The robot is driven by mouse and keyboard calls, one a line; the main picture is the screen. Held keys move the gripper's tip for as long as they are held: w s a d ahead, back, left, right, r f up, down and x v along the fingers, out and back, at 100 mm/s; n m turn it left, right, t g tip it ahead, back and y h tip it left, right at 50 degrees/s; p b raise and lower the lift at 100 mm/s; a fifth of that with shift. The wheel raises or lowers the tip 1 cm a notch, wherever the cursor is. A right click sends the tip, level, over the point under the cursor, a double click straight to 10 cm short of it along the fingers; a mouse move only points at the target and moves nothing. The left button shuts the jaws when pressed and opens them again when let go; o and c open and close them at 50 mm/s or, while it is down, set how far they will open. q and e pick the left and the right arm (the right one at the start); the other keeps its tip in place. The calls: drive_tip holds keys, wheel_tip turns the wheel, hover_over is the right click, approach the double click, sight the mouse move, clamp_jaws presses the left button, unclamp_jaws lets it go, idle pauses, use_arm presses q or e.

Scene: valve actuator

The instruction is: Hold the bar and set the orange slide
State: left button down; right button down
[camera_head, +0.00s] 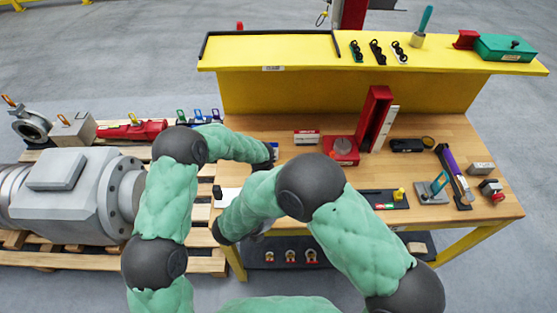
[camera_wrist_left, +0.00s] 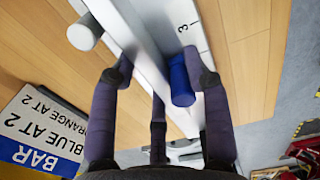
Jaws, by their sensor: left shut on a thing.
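In the left wrist view a grey bar (camera_wrist_left: 139,40) runs lengthwise between the fingers of my left gripper (camera_wrist_left: 158,64), which is shut on it. A blue cylinder (camera_wrist_left: 181,80) sits at the bar beside the right fingertip, near a printed 3. A pale round knob (camera_wrist_left: 85,32) stands to the left of the bar. A sign (camera_wrist_left: 40,132) reads BAR, BLUE AT 2, ORANGE AT 2. I see no orange slide in either view. In the head view my left gripper (camera_head: 270,153) is small and partly covered at the left of the bench.
The wooden bench (camera_head: 440,130) holds a red block with a round top (camera_head: 341,150), a tall red bracket (camera_head: 372,118) and several tools at right. A yellow shelf (camera_head: 290,50) stands behind. A grey motor (camera_head: 75,185) on pallets is at left.

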use_arm(q)
drive_tip(key=shift+s+f, duration=0.4)
drive_tip(key=c, duration=0.5)
unclamp_jaws()
drive_tip(key=shift+w, duration=0.15)
drive_tip(key=shift+w+r, duration=0.1)
drive_tip(key=shift+r, duration=0.1)
